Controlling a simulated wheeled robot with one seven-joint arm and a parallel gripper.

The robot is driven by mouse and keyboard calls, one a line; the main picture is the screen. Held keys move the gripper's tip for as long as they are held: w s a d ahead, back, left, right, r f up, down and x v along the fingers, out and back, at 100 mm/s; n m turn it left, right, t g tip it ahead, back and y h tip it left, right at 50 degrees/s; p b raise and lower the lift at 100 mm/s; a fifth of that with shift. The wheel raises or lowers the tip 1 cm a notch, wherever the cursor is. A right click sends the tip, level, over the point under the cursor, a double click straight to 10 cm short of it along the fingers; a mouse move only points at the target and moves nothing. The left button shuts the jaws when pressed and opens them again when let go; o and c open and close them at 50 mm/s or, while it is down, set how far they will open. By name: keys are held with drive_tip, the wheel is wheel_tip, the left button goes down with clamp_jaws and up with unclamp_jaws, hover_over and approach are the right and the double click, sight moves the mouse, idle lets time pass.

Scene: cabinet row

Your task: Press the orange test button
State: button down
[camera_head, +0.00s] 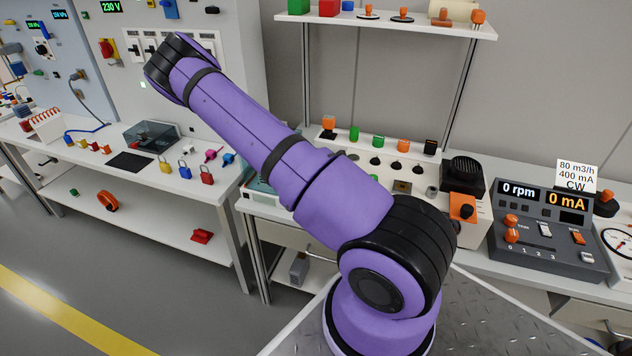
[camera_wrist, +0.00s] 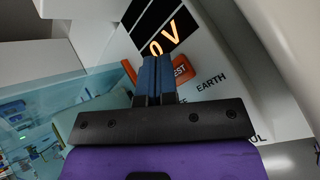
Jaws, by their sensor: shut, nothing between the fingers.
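In the wrist view an orange button (camera_wrist: 183,70) with the letters "EST" showing sits on a light panel, below a dark display (camera_wrist: 163,38) with a glowing "0 V". My gripper (camera_wrist: 155,62) has its two blue fingers shut together and empty. The fingertips lie across the button's middle in the picture and hide part of it; an orange edge also shows to their left. I cannot tell whether the tips touch the button. In the head view my own purple arm hides the gripper, and I cannot make out this button there.
The word "EARTH" is printed on the panel right of the button. In the head view a dark console (camera_head: 545,235) reading "0 rpm" and "0 mA" stands on the right bench. A shelf (camera_head: 390,25) is above. Several padlocks lie on the left bench (camera_head: 130,185).

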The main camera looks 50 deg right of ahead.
drive_tip(key=shift+f, duration=0.1)
drive_tip(key=shift+f, duration=0.3)
drive_tip(key=shift+f, duration=0.45)
idle(0.7)
drive_tip(key=shift+r, duration=0.85)
drive_tip(key=shift+r, duration=2.55)
